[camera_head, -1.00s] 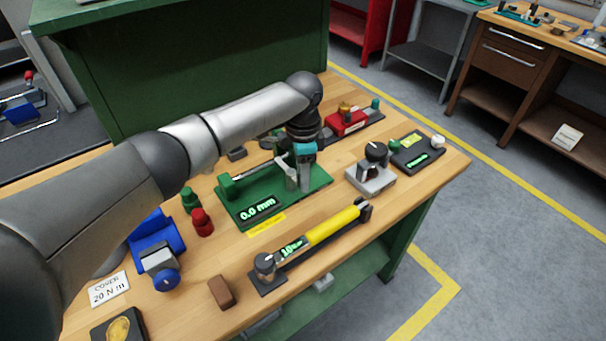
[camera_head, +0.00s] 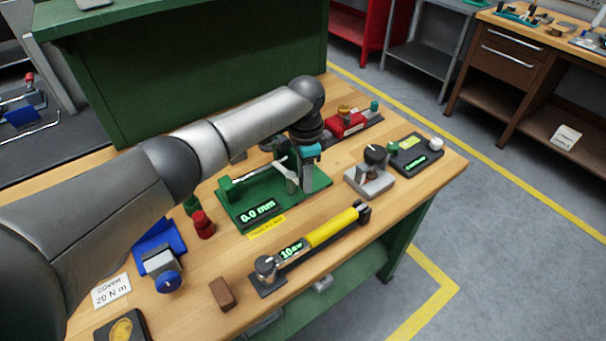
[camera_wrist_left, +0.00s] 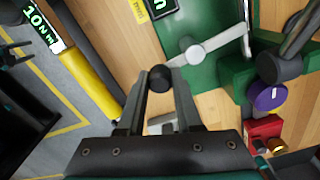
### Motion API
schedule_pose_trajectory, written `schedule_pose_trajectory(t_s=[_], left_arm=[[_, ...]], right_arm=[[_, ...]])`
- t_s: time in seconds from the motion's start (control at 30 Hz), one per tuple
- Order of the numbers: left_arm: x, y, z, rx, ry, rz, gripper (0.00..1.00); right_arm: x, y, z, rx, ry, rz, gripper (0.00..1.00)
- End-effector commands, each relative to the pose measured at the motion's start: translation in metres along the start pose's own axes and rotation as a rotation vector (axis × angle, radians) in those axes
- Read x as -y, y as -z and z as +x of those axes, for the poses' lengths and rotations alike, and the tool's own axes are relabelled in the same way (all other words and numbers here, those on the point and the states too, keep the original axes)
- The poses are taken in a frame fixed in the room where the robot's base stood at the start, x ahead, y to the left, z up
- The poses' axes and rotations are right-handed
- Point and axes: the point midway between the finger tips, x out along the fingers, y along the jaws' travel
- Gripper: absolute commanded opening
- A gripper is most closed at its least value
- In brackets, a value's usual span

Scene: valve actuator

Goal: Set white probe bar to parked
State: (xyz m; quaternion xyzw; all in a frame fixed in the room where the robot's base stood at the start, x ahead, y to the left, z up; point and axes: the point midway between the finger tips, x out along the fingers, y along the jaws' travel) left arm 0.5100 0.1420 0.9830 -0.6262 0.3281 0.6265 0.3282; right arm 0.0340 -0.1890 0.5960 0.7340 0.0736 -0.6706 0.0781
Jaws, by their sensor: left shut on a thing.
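The white probe bar (camera_wrist_left: 208,46) is mounted by a round grey hub on a green gauge base (camera_wrist_left: 210,75) in the left wrist view. A black knob (camera_wrist_left: 160,78) is at its outer end. My left gripper (camera_wrist_left: 160,85) is shut on that knob, with one finger on each side. In the head view the left gripper (camera_head: 306,186) is at the right end of the green base (camera_head: 243,214), and the bar (camera_head: 284,171) shows partly beside it. The base's display reads 0.0 mm.
A yellow-handled torque tool (camera_head: 332,227) lies in front. A grey block with a black knob (camera_head: 371,175), a dark display box (camera_head: 416,155) and a red device (camera_head: 345,124) stand to the right and behind. Red (camera_head: 203,223) and blue (camera_head: 160,258) parts stand left.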

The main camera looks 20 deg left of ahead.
Motion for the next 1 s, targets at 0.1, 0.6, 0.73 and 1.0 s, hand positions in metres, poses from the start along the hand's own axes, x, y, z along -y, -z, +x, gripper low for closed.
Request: schedule_pose_trajectory(t_s=[0.1,0.6,0.73,1.0], left_arm=[[0.001,0.005,-0.002,0.001,-0.005,-0.095,0.00],[0.017,0.022,0.001,0.001,-0.004,-0.566,0.00],[0.022,0.025,0.002,0.000,-0.004,-0.688,0.00],[0.033,0.029,0.002,-0.001,-0.003,-0.905,0.00]], right_arm=[[0.000,0.001,-0.010,0.000,0.000,0.000,0.64],[0.000,0.001,-0.014,-0.001,0.000,0.000,0.64],[0.000,0.001,-0.008,-0.001,0.000,0.000,0.64],[0.000,0.000,0.008,-0.001,0.000,0.000,0.64]])
